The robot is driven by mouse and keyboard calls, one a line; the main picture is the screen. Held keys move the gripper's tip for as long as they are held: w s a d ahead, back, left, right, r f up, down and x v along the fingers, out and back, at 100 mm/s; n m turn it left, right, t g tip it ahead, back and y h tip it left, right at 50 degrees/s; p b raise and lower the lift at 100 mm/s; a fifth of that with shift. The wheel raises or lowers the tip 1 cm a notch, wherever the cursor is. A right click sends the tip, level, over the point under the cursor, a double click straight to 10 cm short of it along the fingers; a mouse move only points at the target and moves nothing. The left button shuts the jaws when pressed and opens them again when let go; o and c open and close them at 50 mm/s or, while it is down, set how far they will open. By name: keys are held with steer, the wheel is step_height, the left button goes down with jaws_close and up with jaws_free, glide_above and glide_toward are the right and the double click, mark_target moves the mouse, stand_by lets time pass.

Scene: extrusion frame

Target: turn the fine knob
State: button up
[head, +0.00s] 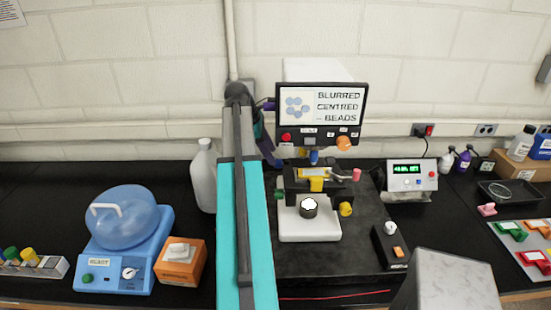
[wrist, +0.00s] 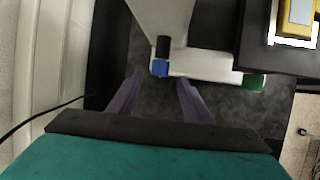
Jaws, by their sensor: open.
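The microscope (head: 310,226) stands on a dark mat, and its screen (head: 322,112) reads "BLURRED CENTRED BEADS". No knob carries a readable "fine" label. A green knob (head: 279,194) is low on its left and a yellow knob (head: 346,209) low on its right. In the wrist view, a black post with a blue end (wrist: 160,68) appears between my fingertips, at their tips; I cannot tell the depth gap. The green knob (wrist: 253,82) lies right of the fingers there. My gripper (wrist: 161,78) is open, with nothing visibly held.
My turquoise arm hides part of the bench left of the microscope. A white bottle (head: 203,176) stands beside it. A control box (head: 410,175) and a black switch box (head: 390,246) stand right. A dark cable (wrist: 40,117) runs at left in the wrist view.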

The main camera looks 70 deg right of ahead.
mark_target(279, 164)
steer(key=shift+p+x, duration=0.75)
steer(key=shift+x, duration=1.7)
steer(key=c, duration=1.1)
